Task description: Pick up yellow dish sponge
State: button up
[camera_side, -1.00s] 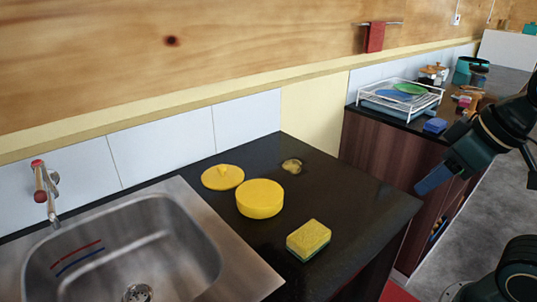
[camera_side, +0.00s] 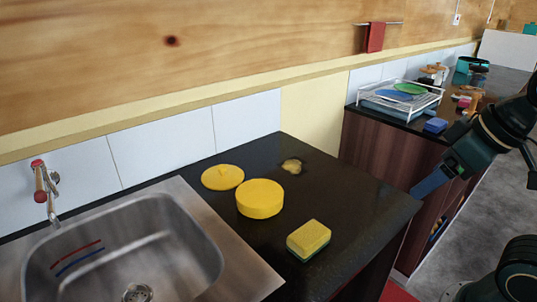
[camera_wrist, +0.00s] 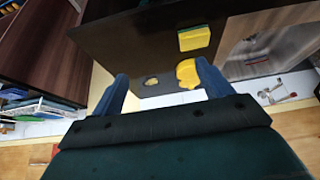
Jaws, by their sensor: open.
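The yellow dish sponge (camera_side: 309,238) has a green underside and lies on the black countertop (camera_side: 345,215), near its front edge and right of the sink. In the wrist view the sponge (camera_wrist: 194,38) shows beyond my fingers, toward the top of the picture. My gripper (camera_side: 415,193) is in the air at the right end of the counter, apart from the sponge. In the wrist view my gripper (camera_wrist: 162,85) has its two blue fingers spread, with nothing held between them.
A yellow round pot (camera_side: 260,199) and a yellow lid (camera_side: 222,177) stand behind the sponge. A small yellowish item (camera_side: 292,166) lies farther back. The steel sink (camera_side: 215,225) is at left. A dish rack (camera_side: 402,97) and blue sponge (camera_side: 435,125) are on the far counter.

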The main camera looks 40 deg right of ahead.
jog(key=n+g+y, duration=0.5)
jog(key=n+g, duration=0.1)
jog(key=n, duration=1.2)
send_over(310, 233)
jog(key=d, duration=0.5)
notch_tip(310, 233, down, 8)
jog(key=shift+w+f, duration=0.1)
jog(key=shift+f, duration=0.15)
jog(key=shift+h, duration=0.3)
jog(key=shift+x, duration=4.15)
jog(key=shift+w+a, duration=0.1)
